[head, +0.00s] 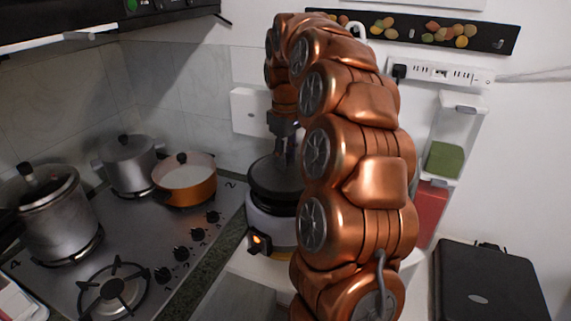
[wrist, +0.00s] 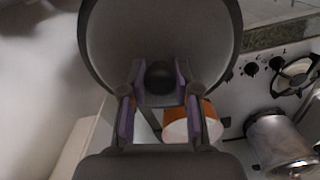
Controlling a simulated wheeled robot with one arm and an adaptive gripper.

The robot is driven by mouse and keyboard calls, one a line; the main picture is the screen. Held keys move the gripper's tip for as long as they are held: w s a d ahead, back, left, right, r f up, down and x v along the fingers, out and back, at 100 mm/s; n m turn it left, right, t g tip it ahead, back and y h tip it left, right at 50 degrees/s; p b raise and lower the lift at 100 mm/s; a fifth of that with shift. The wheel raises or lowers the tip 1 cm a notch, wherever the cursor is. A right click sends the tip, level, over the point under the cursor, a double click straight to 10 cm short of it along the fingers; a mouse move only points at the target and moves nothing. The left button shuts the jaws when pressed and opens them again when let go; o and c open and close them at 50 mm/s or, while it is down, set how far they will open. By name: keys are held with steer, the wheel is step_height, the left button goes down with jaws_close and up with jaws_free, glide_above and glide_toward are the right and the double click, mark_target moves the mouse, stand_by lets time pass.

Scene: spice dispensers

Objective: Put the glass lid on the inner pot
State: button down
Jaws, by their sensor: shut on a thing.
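My gripper (head: 285,148) is shut on the dark knob of the round grey glass lid (head: 272,180). In the wrist view, my gripper (wrist: 160,82) has a purple-padded finger on each side of the knob, and the lid (wrist: 205,40) fills the top middle. In the head view, the lid is at the top of a white round cooker (head: 268,224) with an orange light. I cannot tell whether it rests there or hangs just above. The inner pot cannot be made out; the lid and my copper arm hide much of that area.
The steel stove (head: 135,235) at left holds an orange pan (head: 187,185), a grey lidded pot (head: 130,163) and a larger steel pot (head: 52,215). A wall box (head: 250,110) is behind the cooker. A black case (head: 490,285) lies at right.

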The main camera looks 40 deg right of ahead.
mark_target(286, 154)
steer(key=shift+w+d, duration=0.1)
steer(key=shift+w, duration=0.05)
steer(key=shift+w+d, duration=0.1)
steer(key=shift+w, duration=0.05)
steer(key=shift+s+f+p, duration=0.2)
steer(key=shift+f+p, duration=0.75)
steer(key=shift+f, duration=0.9)
steer(key=c, duration=0.8)
jaws_free()
steer(key=shift+w+f, duration=0.1)
steer(key=shift+f, duration=0.05)
steer(key=shift+c, duration=0.2)
steer(key=shift+r, duration=0.25)
steer(key=shift+w+r+b, duration=0.15)
steer(key=shift+r+b, duration=0.7)
steer(key=shift+r, duration=1.15)
steer(key=shift+r+b, duration=0.65)
steer(key=shift+r, duration=1.95)
steer(key=shift+r+p, duration=0.65)
steer(key=shift+r, duration=0.7)
